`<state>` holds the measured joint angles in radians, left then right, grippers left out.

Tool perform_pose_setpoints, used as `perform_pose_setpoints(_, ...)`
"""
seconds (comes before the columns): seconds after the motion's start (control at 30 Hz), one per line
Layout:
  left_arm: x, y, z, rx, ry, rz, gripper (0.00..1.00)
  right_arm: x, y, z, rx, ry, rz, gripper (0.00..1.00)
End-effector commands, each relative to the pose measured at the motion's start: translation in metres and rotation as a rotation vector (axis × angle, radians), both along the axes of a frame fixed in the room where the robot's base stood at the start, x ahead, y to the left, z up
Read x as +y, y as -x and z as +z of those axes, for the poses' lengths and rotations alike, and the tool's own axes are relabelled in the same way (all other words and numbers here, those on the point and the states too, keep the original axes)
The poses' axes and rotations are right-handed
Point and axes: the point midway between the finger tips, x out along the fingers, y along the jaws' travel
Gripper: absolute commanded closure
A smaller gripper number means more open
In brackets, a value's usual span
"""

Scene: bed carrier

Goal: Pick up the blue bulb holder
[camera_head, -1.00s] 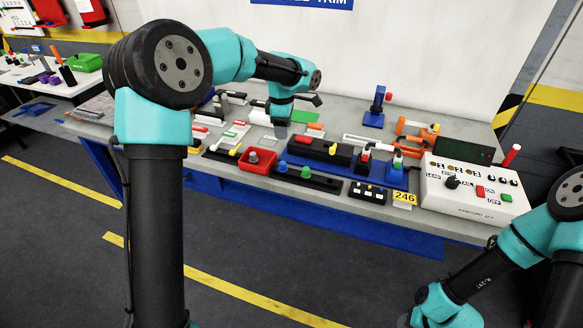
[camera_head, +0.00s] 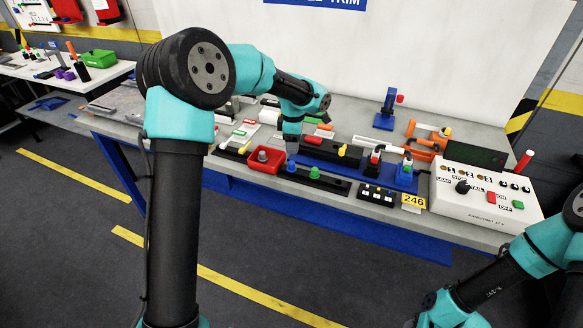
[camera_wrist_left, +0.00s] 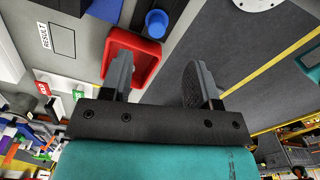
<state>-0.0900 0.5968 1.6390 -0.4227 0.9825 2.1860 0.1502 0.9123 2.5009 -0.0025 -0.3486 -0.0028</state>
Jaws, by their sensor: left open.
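The blue bulb holder (camera_head: 291,166) is a small blue round piece on a long black rack (camera_head: 325,182), beside a green one (camera_head: 314,173). In the left wrist view the blue bulb holder (camera_wrist_left: 156,22) stands upright, ahead of the fingers and roughly between their lines. My left gripper (camera_head: 292,151) is above and just behind it in the head view, apart from it in the wrist view. The left gripper (camera_wrist_left: 158,62) is open and empty, with one finger over the red bin (camera_wrist_left: 148,60). My right arm shows at the lower right, but its gripper is not visible.
The red bin (camera_head: 266,159) sits just left of the blue holder. A black block (camera_head: 326,152) with a yellow piece lies behind the rack. A white control box (camera_head: 485,195) stands at the right. The bench front edge is close to the rack.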

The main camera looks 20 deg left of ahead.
Motion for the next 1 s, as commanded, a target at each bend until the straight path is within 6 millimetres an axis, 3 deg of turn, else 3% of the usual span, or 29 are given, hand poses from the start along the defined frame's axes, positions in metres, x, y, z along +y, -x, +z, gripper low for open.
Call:
perform_pose_setpoints(0.23, 0.000, 0.000, -0.039, 0.001, 0.000, 0.000, 0.44, 0.000, 0.000, 0.000, 0.000, 0.000, 0.000, 0.57)
perform_pose_setpoints(0.73, 0.001, 0.000, -0.050, 0.000, 0.000, 0.000, 0.44, 0.000, 0.000, 0.000, 0.000, 0.000, 0.000, 0.57)
perform_pose_setpoints(1.0, 0.008, -0.001, -0.081, 0.002, 0.000, 0.000, 0.44, 0.000, 0.000, 0.000, 0.000, 0.000, 0.000, 0.57)
